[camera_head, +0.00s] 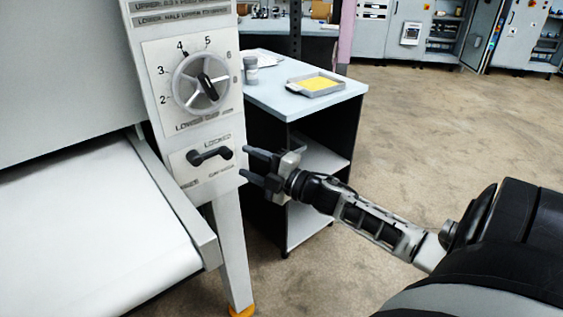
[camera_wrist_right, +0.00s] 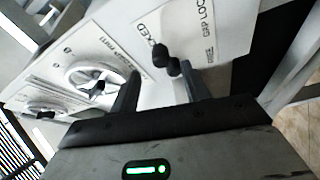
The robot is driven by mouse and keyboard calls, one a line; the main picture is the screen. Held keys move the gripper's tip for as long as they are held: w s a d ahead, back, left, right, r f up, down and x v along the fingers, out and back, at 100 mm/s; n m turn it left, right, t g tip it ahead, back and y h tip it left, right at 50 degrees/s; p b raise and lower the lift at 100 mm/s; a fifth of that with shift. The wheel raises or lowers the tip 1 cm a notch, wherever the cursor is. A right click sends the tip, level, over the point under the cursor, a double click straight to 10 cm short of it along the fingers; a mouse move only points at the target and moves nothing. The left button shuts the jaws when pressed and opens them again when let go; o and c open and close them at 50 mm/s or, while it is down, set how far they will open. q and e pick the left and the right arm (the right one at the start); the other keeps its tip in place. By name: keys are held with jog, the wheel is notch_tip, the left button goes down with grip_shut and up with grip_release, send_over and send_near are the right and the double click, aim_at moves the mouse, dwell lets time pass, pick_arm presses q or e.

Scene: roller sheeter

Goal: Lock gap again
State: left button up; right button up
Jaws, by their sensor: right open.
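The gap lock lever (camera_head: 210,155) is a black handle on a white plate, below the word LOCKED, on the sheeter's front panel. It lies nearly level in the head view. In the right wrist view the lever (camera_wrist_right: 166,62) shows ahead of the fingers. Above it is the round gap dial (camera_head: 201,82), its black pointer near 4 to 5; the dial (camera_wrist_right: 97,80) also shows in the wrist view. My right gripper (camera_head: 258,167) is open, just right of the lever, with its fingers pointing at the panel and apart from the lever. My left gripper is not in view.
The white conveyor belt (camera_head: 85,225) and its side rail lie left of the panel. Behind my right gripper stands a side table (camera_head: 290,95) with a tray of yellow material (camera_head: 316,84) and a small jar (camera_head: 251,70). Open floor lies to the right.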

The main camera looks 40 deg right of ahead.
jog(key=v, duration=0.8)
jog(key=shift+s+d+b, duration=0.15)
jog(key=shift+s+b, duration=0.2)
jog(key=shift+f, duration=0.1)
